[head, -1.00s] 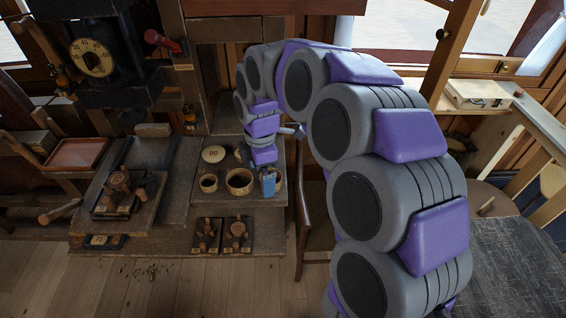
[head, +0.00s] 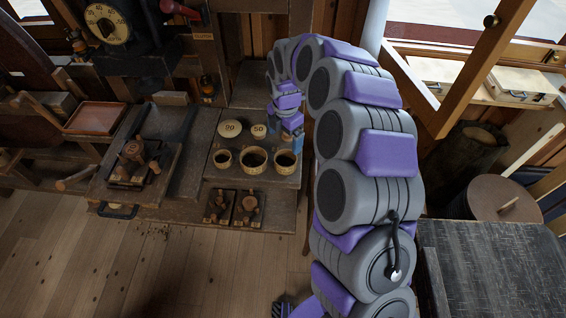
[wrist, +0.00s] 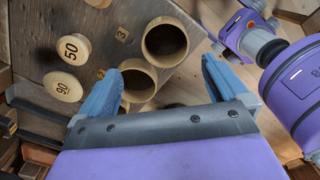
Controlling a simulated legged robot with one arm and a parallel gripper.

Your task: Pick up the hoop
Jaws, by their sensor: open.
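Three hollow round wooden pieces stand in a row on a dark board: a small left ring (head: 222,166), a middle ring (head: 254,168) and a right ring (head: 286,168). I cannot tell from looks which is called the hoop. My gripper (head: 287,143) is open, above and just behind the right ring. In the wrist view, my gripper (wrist: 162,84) has its blue fingers spread wide and empty. The middle ring (wrist: 143,97) shows close to the left finger, which partly covers it. The right ring (wrist: 165,62) shows whole, farther up the picture.
Lids marked 90 (head: 230,129) and 50 (head: 258,131) lie behind the rings. Small dark stands with wooden pegs (head: 249,208) sit on the front step. A clamp-like tool (head: 133,160) is on the left. Open wooden floor lies in front.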

